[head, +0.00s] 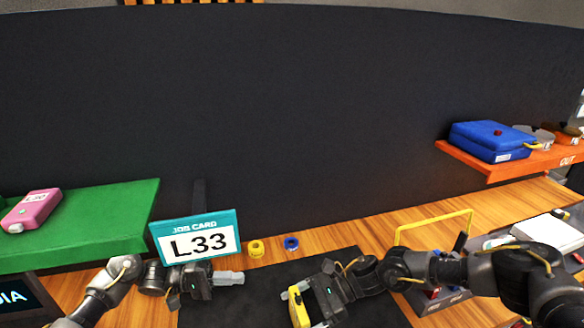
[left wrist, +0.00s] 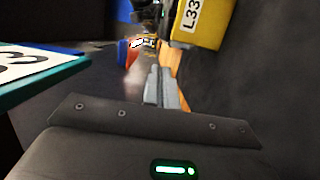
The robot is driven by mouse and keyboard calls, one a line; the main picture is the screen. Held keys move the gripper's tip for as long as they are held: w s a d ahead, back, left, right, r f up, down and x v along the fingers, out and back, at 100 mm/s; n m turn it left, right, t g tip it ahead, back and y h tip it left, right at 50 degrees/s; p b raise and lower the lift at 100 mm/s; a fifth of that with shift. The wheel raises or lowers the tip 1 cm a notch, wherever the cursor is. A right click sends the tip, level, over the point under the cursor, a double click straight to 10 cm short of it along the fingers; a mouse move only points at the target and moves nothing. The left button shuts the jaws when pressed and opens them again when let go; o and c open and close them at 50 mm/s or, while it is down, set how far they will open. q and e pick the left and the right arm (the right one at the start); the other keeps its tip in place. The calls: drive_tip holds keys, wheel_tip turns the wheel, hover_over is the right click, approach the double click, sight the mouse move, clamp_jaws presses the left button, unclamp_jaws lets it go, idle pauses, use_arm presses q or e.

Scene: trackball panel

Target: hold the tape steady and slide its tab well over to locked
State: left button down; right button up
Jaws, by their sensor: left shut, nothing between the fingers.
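The tape is a yellow box (head: 298,306) low in the middle of the head view. In the left wrist view the yellow tape (left wrist: 200,22) shows at top right with the label L33. My right gripper (head: 304,306) is at the tape and appears shut on it, holding it tilted over the dark mat. My left gripper (head: 240,278) is shut and empty, to the left of the tape and apart from it. Its closed fingers (left wrist: 161,88) point toward the scene in the left wrist view. The tab and its position cannot be made out.
A job card (head: 195,238) reading L33 stands just behind my left gripper. A yellow ring (head: 256,248) and a blue ring (head: 291,243) lie behind the dark mat (head: 255,300). A green shelf (head: 95,215) holds a pink tape (head: 32,208). An orange shelf (head: 500,168) holds a blue case (head: 492,140).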

use_arm(q)
drive_tip(key=a+r, duration=0.2)
drive_tip(key=a, duration=0.4)
drive_tip(key=shift+s, duration=0.25)
drive_tip(key=shift+r, duration=0.1)
use_arm(e)
drive_tip(key=o, duration=0.8)
drive_tip(key=v, duration=1.2)
